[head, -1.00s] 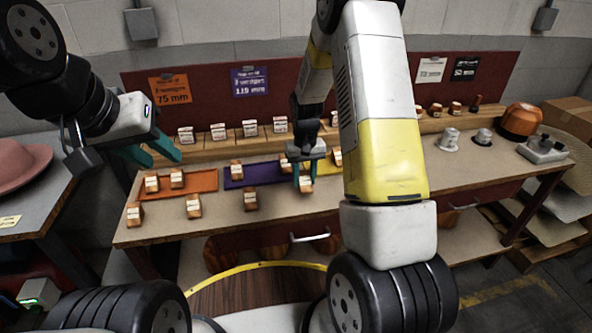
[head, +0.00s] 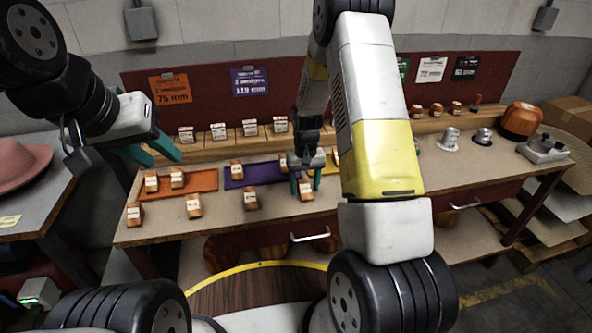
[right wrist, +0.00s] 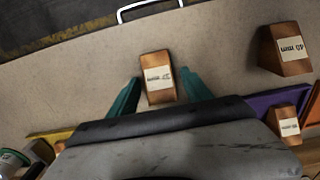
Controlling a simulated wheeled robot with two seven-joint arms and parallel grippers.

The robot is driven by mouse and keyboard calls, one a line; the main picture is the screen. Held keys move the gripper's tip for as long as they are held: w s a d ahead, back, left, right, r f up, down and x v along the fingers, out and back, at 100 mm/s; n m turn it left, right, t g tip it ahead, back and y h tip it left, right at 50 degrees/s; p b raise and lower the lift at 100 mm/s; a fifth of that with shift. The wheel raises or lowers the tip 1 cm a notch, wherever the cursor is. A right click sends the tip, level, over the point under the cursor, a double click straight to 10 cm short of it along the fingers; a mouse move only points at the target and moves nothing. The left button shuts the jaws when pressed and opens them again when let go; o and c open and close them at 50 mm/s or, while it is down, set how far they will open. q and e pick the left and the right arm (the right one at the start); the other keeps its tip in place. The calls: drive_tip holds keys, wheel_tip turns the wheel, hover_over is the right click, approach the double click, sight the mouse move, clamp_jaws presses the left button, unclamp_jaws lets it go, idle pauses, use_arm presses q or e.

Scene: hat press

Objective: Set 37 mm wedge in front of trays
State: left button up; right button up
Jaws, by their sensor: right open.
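The 37 mm wedge (right wrist: 158,80), a wooden block with a white label, stands on the bare table top in front of the trays. It also shows in the head view (head: 306,190). My right gripper (head: 306,184) is open, with its teal fingers on either side of the wedge; a small gap shows beside it in the wrist view (right wrist: 160,93). The orange tray (head: 205,180), purple tray (head: 262,174) and yellow tray (head: 335,168) lie behind it. My left gripper (head: 152,153) is open and empty above the table's left end.
Several other wedges stand along the front, including a 40 mm wedge (right wrist: 288,50) beside mine. Wedges also sit on the orange and purple trays. More blocks stand on the back shelf (head: 215,141). A drawer handle (head: 310,236) is below the front edge. Metal pieces (head: 449,140) stand right.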

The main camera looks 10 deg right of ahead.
sight(305, 185)
drive_tip(key=shift+r, duration=0.1)
wheel_tip(305, 185, up, 12)
drive_tip(key=s+r+t+y, duration=0.1)
drive_tip(key=s+r+t, duration=0.1)
drive_tip(key=s+r, duration=0.45)
drive_tip(key=s+r+t, duration=0.1)
drive_tip(key=s+r, duration=0.3)
drive_tip(key=r, duration=0.5)
drive_tip(key=s+a+r+t, duration=0.1)
drive_tip(key=s+r, duration=0.2)
drive_tip(key=s, duration=0.4)
drive_tip(key=s+a+r+t+y, duration=0.1)
drive_tip(key=s+r+t, duration=0.1)
drive_tip(key=s, duration=0.5)
drive_tip(key=shift+s+r, duration=0.4)
drive_tip(key=shift+r, duration=0.1)
